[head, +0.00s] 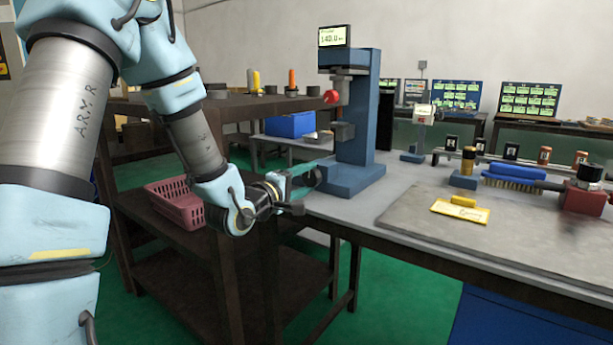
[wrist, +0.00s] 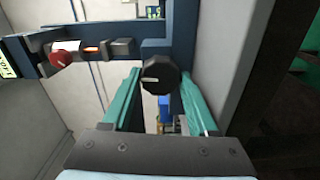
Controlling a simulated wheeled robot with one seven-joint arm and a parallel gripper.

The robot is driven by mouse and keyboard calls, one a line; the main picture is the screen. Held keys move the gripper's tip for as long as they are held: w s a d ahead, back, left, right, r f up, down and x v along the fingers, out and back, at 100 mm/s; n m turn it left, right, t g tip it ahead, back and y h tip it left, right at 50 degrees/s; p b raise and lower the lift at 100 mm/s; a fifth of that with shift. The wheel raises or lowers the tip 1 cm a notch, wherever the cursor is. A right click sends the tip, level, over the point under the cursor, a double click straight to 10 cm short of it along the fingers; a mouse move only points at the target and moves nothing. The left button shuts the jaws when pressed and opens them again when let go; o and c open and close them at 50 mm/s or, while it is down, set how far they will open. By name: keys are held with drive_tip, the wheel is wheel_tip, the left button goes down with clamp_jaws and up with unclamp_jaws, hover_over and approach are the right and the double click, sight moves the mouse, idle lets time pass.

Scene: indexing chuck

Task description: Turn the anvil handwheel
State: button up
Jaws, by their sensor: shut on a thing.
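The anvil handwheel is a dark round knob with a pale mark on its face (wrist: 160,78). In the wrist view it sits between the two teal fingers of my gripper (wrist: 160,85). My gripper is shut on it. In the head view my gripper (head: 312,174) reaches from the left to the lower left side of the blue measuring stand (head: 366,110), where the handwheel is mostly hidden by the fingers. The stand has a lit display (head: 334,36) on top, a red knob (head: 331,96) and a grey anvil block (head: 342,131) below it.
The stand is on a grey workbench (head: 420,240) near its left end. A yellow card (head: 460,211), a blue brush (head: 515,174) and a red block (head: 585,197) lie to the right. A pink basket (head: 176,202) is behind my arm at left.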

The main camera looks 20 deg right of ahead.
idle(0.4)
drive_tip(key=o, duration=1.4)
drive_tip(key=shift+c, duration=0.2)
drive_tip(key=shift+f, duration=0.1)
